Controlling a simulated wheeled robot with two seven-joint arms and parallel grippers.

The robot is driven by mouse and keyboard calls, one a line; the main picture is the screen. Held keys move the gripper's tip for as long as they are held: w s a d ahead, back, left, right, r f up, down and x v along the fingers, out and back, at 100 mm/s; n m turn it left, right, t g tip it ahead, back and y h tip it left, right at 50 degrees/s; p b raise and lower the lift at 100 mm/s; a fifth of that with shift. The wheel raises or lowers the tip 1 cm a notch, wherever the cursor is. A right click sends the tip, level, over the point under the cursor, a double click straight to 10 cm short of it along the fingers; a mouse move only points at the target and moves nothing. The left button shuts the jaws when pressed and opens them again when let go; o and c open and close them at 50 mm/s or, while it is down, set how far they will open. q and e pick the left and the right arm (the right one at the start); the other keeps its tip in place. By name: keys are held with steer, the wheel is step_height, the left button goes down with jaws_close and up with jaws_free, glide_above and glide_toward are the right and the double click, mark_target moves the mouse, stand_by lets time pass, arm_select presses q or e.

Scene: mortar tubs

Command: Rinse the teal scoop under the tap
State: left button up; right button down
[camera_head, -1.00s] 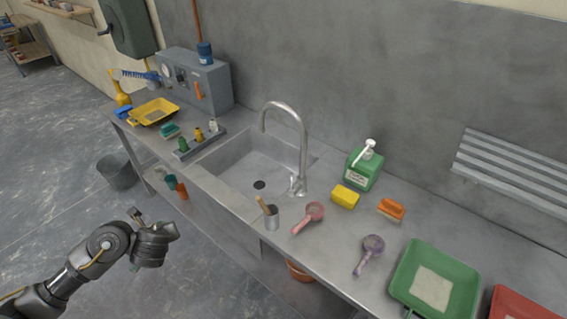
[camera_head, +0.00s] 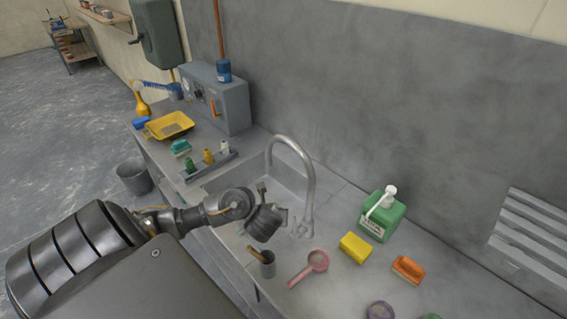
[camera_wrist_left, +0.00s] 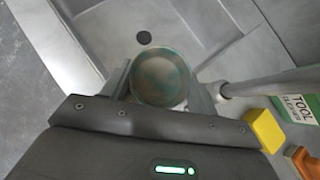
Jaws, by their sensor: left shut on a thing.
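The teal scoop (camera_wrist_left: 160,80) shows in the left wrist view as a round bowl with a teal rim and a greyish-brown smeared inside. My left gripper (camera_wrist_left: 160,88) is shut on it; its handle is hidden. In the head view my left gripper (camera_head: 268,222) is over the front part of the sink (camera_head: 218,186), and the scoop is mostly hidden there. The curved metal tap (camera_head: 311,186) rises just behind and right of the gripper. In the wrist view the tap (camera_wrist_left: 240,88) lies right of the bowl. I cannot make out running water. My right gripper is not in view.
A yellow sponge (camera_head: 355,247), green soap bottle (camera_head: 383,215) and orange brush (camera_head: 408,268) are to the right.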

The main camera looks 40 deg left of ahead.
arm_select(q)
steer(key=shift+a, duration=0.1)
steer(key=shift+w+a+f+b, duration=0.1)
steer(key=shift+w+a+b, duration=0.3)
steer(key=shift+b, duration=0.1)
steer(key=w+a+f+b, duration=0.2)
steer(key=w+a+b, duration=0.5)
steer(key=w+a, duration=0.1)
steer(key=shift+a+f+b, duration=0.2)
steer(key=shift+a+b, duration=0.15)
steer(key=shift+a, duration=0.35)
steer(key=shift+w, duration=0.1)
